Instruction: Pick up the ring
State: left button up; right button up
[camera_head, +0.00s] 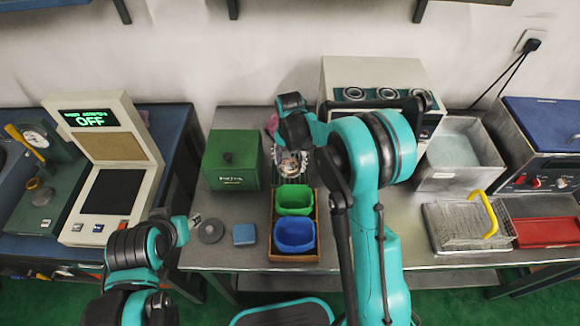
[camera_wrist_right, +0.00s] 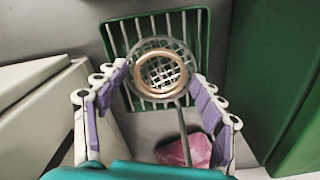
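The ring (camera_wrist_right: 160,73) is copper-coloured. In the right wrist view it lies inside a round grey rim with a thin handle, over a green slatted rack (camera_wrist_right: 119,40). My right gripper (camera_wrist_right: 162,92) is open, with one finger on each side of the picture. The ring shows between and slightly beyond the fingertips, with no finger visibly touching it. In the head view my right gripper (camera_head: 290,160) is over the rack area behind the bins, and the ring is hard to make out there. My left gripper (camera_head: 194,220) is at the lower left, mostly hidden by its arm.
A green box (camera_head: 232,160) stands left of the rack; a white machine (camera_head: 375,72) stands behind. A green bin (camera_head: 294,200) and a blue bin (camera_head: 294,236) sit in front. A pink object (camera_wrist_right: 186,152) lies near the right finger. A grey disc (camera_head: 211,231) and blue block (camera_head: 244,235) lie left.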

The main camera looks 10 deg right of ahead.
aim_at(290, 165)
jog(key=shift+s, duration=0.1)
jog(key=c, duration=0.7)
jog(key=shift+c, duration=0.2)
jog(key=shift+r, duration=0.5)
notch_tip(290, 165, up, 9)
jog(key=p, duration=0.3)
jog(key=shift+p, duration=0.3)
